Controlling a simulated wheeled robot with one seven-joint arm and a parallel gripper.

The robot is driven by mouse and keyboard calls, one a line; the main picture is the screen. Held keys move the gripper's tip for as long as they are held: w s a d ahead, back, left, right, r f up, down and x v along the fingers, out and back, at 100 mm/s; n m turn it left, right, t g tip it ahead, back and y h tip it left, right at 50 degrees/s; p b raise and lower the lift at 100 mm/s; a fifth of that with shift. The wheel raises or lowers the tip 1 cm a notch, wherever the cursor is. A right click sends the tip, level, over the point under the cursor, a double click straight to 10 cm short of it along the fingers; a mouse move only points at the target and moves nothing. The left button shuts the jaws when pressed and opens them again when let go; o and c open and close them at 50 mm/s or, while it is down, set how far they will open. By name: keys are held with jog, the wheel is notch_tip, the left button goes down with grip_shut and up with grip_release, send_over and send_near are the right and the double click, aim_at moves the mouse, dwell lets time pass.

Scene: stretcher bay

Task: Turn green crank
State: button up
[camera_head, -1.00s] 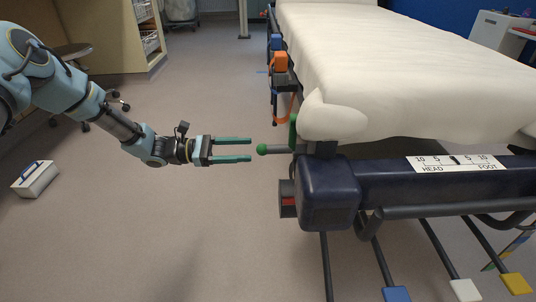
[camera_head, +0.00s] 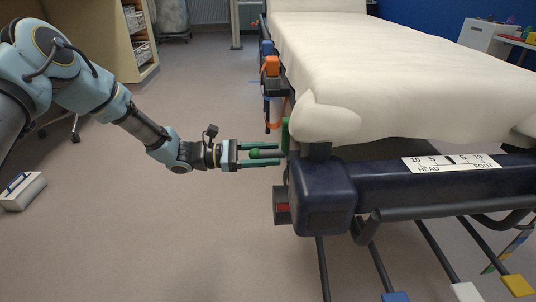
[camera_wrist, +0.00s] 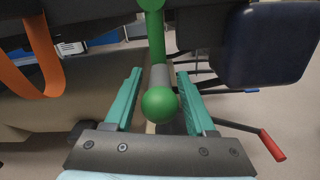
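The green crank has a green ball knob (camera_head: 254,153) on a short grey handle, joined to a green arm (camera_head: 285,134) at the near left corner of the stretcher (camera_head: 325,195). My gripper (camera_head: 279,153) is open, with its teal fingers on either side of the knob and handle. In the wrist view the ball knob (camera_wrist: 159,104) sits close to the palm between the two fingers (camera_wrist: 158,95), with gaps on both sides. The grey handle (camera_wrist: 159,75) runs away from the knob to the green arm (camera_wrist: 156,28). Neither finger appears to touch the crank.
An orange part (camera_head: 271,66) and an orange strap (camera_wrist: 42,60) are on the stretcher's side. A red-ended lever (camera_wrist: 272,145) is low right in the wrist view. A white box (camera_head: 22,190) stands on the floor at left. Blue, white and yellow pedals are at the front.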

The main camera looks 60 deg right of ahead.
grip_shut()
dwell(1.2)
